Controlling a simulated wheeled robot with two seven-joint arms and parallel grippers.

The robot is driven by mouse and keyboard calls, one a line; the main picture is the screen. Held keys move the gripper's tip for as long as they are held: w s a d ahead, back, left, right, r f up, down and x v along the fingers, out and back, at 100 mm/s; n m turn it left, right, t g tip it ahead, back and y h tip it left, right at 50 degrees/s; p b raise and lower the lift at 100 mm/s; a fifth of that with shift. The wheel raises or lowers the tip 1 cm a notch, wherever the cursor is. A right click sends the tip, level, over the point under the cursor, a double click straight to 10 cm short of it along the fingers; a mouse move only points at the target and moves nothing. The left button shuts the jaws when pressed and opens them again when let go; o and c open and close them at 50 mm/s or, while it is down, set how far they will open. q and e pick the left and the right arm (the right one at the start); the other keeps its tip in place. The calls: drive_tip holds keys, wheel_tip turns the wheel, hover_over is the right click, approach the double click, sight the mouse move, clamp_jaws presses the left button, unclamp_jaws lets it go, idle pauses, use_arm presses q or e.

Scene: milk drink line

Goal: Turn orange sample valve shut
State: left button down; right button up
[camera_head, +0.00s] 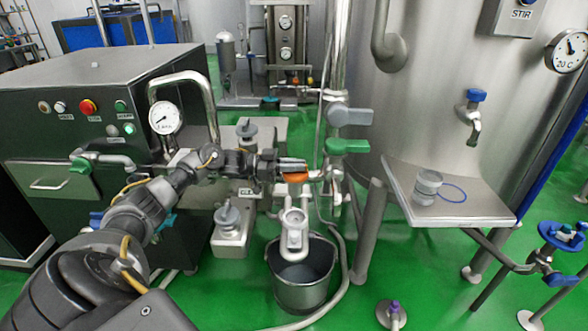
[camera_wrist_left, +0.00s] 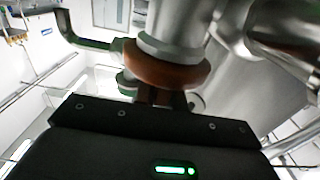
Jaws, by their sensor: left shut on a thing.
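The orange sample valve (camera_head: 297,178) shows as a small orange part on the steel pipework in the middle of the head view. In the left wrist view its orange-brown round part (camera_wrist_left: 165,70) sits around a steel stem. My left gripper (camera_head: 292,166) reaches in from the left and is shut on the valve's orange part. In the wrist view the dark fingers (camera_wrist_left: 162,97) meet it from below. The fingers partly hide the handle, so its exact turn angle is hard to tell. My right gripper is not in view.
A steel bucket (camera_head: 302,286) stands on the green floor below the valve, under a steel spout (camera_head: 294,232). A green handle (camera_head: 348,146) and a grey handle (camera_head: 346,116) sit close by on the upright pipe. A steel shelf (camera_head: 470,208) is at the right.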

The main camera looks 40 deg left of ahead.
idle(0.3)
use_arm(q)
drive_tip(key=c, duration=1.5)
unclamp_jaws()
drive_tip(key=shift+d, duration=0.1)
drive_tip(key=shift+o, duration=0.2)
